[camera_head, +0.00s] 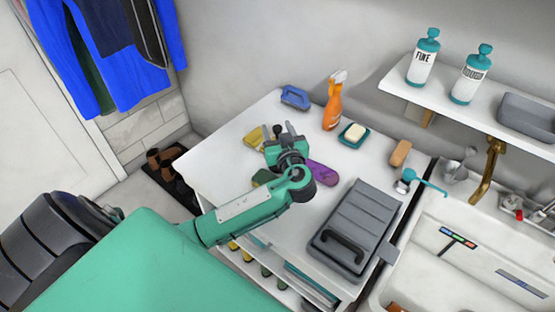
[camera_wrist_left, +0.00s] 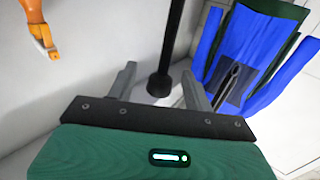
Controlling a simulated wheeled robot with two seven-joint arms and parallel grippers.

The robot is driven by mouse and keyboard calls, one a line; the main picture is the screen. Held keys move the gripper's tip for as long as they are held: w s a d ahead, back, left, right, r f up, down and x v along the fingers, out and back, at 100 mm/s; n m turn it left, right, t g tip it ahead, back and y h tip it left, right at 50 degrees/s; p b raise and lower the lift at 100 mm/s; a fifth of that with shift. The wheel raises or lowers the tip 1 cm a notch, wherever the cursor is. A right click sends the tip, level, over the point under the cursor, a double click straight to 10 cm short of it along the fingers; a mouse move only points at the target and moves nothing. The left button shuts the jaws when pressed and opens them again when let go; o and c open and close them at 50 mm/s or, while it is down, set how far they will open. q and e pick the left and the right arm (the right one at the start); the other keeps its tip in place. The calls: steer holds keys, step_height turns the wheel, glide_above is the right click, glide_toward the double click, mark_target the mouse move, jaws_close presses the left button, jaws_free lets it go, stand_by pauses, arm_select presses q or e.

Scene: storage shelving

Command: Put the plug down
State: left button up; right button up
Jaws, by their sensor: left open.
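My left gripper (camera_head: 281,132) is above the left part of the white counter, its fingers pointing toward the back. In the left wrist view its two fingers (camera_wrist_left: 160,88) are spread apart. A black stem with a rounded dark end (camera_wrist_left: 160,86), which may be the plug, shows between and beyond the fingers, with gaps on both sides. In the head view a small dark piece (camera_head: 278,130) shows between the fingertips. I cannot tell whether it touches the gripper or what it rests on. My right gripper is not in view.
On the counter (camera_head: 215,150) are an orange spray bottle (camera_head: 332,108), a soap dish (camera_head: 353,134), a blue item (camera_head: 295,97), a yellow item (camera_head: 253,136), a purple item (camera_head: 323,173), a brown block (camera_head: 400,152) and a grey case (camera_head: 355,225). The sink (camera_head: 440,265) is at right.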

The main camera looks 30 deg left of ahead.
arm_select(q)
jaws_close()
steer(key=shift+r, duration=0.1)
